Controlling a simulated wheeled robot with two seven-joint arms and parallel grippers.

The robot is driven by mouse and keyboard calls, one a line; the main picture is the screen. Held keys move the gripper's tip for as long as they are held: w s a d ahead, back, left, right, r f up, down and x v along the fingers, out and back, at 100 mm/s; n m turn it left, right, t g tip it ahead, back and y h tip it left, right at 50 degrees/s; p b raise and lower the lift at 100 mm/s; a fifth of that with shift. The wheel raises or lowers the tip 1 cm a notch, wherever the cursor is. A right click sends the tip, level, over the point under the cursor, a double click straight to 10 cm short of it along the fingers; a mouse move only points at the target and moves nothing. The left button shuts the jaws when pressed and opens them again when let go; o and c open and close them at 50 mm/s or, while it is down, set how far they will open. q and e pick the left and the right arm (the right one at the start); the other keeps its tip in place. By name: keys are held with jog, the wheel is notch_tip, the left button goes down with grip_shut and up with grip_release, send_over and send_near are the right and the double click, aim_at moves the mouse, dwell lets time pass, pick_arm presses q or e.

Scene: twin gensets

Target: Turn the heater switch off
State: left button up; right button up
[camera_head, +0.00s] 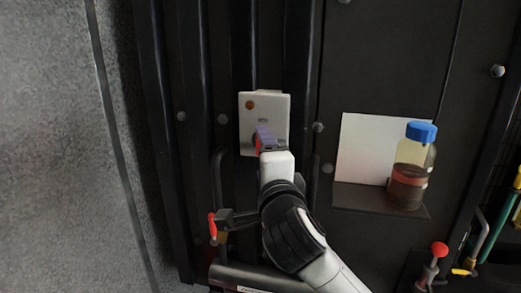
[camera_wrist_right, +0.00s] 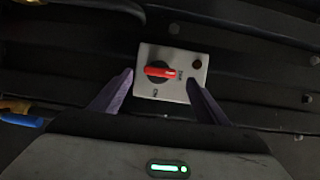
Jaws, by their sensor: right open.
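The heater switch is a light grey box (camera_head: 246,107) on the dark panel, with a small brown-orange lamp at its upper left in the head view. In the right wrist view, the box (camera_wrist_right: 186,61) carries a red rotary handle (camera_wrist_right: 160,71) on a black round base. My left gripper is out of view.
A bottle with a blue cap (camera_head: 411,165) stands on a small shelf (camera_head: 345,195) to the right, before a white sheet (camera_head: 361,145). A red-handled valve (camera_head: 213,228) and pipe lie below left of the switch. A red-knobbed lever (camera_head: 439,250) is at lower right.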

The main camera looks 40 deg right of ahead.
jog(key=v, duration=0.4)
jog(key=shift+s+a, duration=0.15)
jog(key=shift+s, duration=0.05)
dwell(0.3)
jog(key=s+a+f+n+t+y, duration=0.1)
jog(key=a+f+n+t+y, duration=0.1)
jog(key=a+f+n+y, duration=0.65)
jog(key=s+a+f+n+t+y, duration=0.15)
jog(key=a+f+n+y, duration=0.35)
jog(key=f+n, duration=0.7)
jog(key=s+f+n+g+h, duration=0.1)
jog(key=s+f+g, duration=0.4)
jog(key=f, duration=1)
jog(key=s+f+n+g+h, duration=0.2)
jog(key=s+f+g, duration=0.4)
jog(key=s+f, duration=0.5)
notch_tip(320, 180, down, 4)
jog(key=shift+s+a+r+n, duration=0.15)
jog(key=shift+s+a+n, duration=0.15)
jog(key=shift+n, duration=0.55)
